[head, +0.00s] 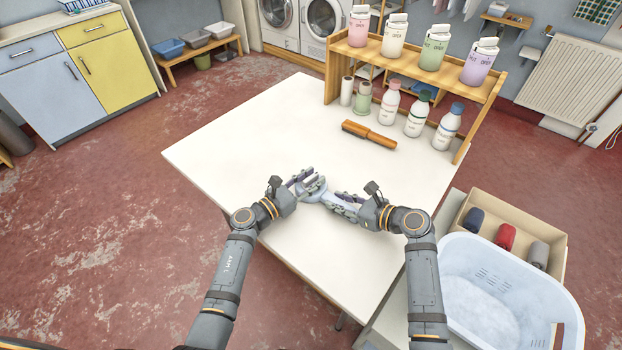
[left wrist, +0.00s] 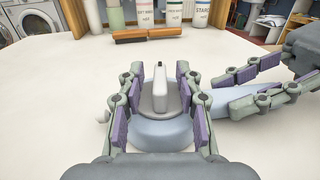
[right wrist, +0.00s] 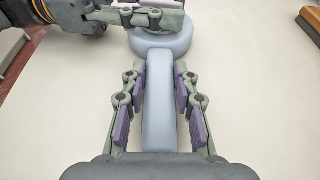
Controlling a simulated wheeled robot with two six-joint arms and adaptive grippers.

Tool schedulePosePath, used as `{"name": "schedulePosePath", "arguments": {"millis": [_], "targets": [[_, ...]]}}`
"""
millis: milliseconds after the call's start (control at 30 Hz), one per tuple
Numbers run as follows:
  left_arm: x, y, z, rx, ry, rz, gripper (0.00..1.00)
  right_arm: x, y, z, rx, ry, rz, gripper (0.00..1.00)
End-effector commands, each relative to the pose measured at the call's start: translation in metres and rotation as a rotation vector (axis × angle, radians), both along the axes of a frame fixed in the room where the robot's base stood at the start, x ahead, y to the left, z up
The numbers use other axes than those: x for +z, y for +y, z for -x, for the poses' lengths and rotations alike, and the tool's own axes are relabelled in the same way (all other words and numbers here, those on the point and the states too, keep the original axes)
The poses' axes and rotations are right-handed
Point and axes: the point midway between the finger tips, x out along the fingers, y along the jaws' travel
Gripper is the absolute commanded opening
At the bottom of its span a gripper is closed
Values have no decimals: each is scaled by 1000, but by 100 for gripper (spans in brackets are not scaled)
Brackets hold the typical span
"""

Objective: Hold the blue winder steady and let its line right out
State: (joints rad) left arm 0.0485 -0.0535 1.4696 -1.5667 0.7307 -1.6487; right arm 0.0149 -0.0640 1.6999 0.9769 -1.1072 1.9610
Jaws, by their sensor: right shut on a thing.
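The pale blue winder (head: 315,191) is held over the near middle of the white table. Its round body (left wrist: 160,135) shows in the left wrist view, with a grey-white upright piece (left wrist: 159,95) on top. Its straight handle (right wrist: 158,115) points toward my right gripper (right wrist: 159,75). The right gripper is shut on this handle, with a finger along each side. My left gripper (left wrist: 160,75) is open at the body, its fingers on both sides of the upright piece with small gaps. I cannot make out any line.
An orange-brown brush (head: 369,135) lies farther back on the table (head: 225,150). Bottles and spools stand behind it under a wooden shelf (head: 410,70). A pale blue basket (head: 510,300) and a box of rolls (head: 555,240) are at right. The table's left part is clear.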

Motion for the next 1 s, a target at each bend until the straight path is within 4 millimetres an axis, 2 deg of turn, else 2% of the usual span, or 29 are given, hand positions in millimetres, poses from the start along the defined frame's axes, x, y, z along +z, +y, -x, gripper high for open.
{"name": "schedulePosePath", "arguments": {"millis": [100, 133, 367, 567, 800, 1000], "targets": [[0, 0, 0, 0, 0, 0, 35, 0, 0, 0, 0, -1, -1, 0], [0, 0, 0, 0, 0, 0, 32, 0, 0, 0, 0, -1, -1, 0], [0, 0, 0, 0, 0, 0, 1, 0, 0, 0, 0, -1, -1, 0], [0, 0, 0, 3, 1, 1, 0, 0, 0, 0, 0, -1, -1, 0], [0, 0, 1, 132, 1, 2, 0, 0, 0, 0, 0, 0, 0, 0], [0, 0, 0, 137, 0, 0, 0, 0, 0, 0, -1, -1, -1, 0]]}}
